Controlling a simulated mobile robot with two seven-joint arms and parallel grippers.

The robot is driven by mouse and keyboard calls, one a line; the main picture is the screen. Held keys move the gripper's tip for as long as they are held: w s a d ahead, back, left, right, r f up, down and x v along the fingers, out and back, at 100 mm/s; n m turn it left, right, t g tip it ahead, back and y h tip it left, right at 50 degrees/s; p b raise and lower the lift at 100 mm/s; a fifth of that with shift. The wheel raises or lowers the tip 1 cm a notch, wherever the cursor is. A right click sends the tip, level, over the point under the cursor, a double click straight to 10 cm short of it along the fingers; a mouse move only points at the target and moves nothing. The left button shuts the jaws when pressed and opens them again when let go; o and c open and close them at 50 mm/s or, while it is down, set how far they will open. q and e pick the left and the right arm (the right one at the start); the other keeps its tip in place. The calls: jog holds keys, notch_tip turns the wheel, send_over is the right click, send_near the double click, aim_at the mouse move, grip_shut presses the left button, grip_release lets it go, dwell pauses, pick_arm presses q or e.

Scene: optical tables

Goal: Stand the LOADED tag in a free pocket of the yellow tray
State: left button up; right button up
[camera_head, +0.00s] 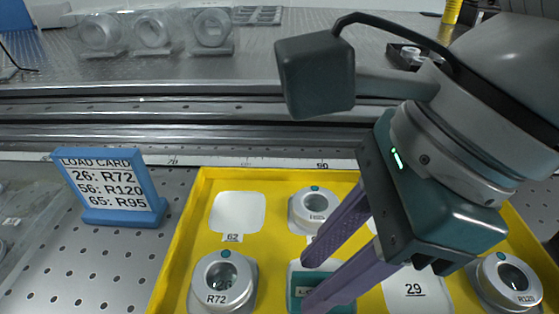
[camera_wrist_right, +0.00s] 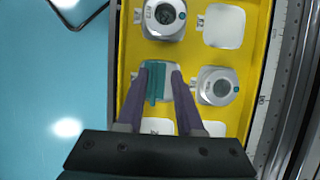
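The yellow tray (camera_head: 185,235) lies at the front of the table, with several white pockets. The teal LOADED tag (camera_head: 303,283) stands in a front-middle pocket; only the start of its lettering shows. In the right wrist view the tag (camera_wrist_right: 154,84) is a narrow teal plate on a wider foot within the white pocket. My right gripper (camera_head: 308,280) has its purple fingers down on either side of the tag. In the wrist view my right gripper (camera_wrist_right: 159,75) is open, with a clear gap between the tag and the right finger. My left gripper is out of view.
Lens mounts fill other pockets: R72 (camera_head: 222,284), a back one (camera_head: 315,209) and R120 (camera_head: 506,280). Pockets 62 (camera_head: 238,212) and 29 (camera_head: 408,290) are empty. A blue load card (camera_head: 108,185) stands left of the tray. Bagged mounts (camera_head: 152,32) sit behind.

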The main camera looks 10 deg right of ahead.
jog(key=shift+r, duration=0.15)
jog(key=p+v, duration=0.2)
jog(key=v, duration=1)
jog(key=shift+p, duration=0.4)
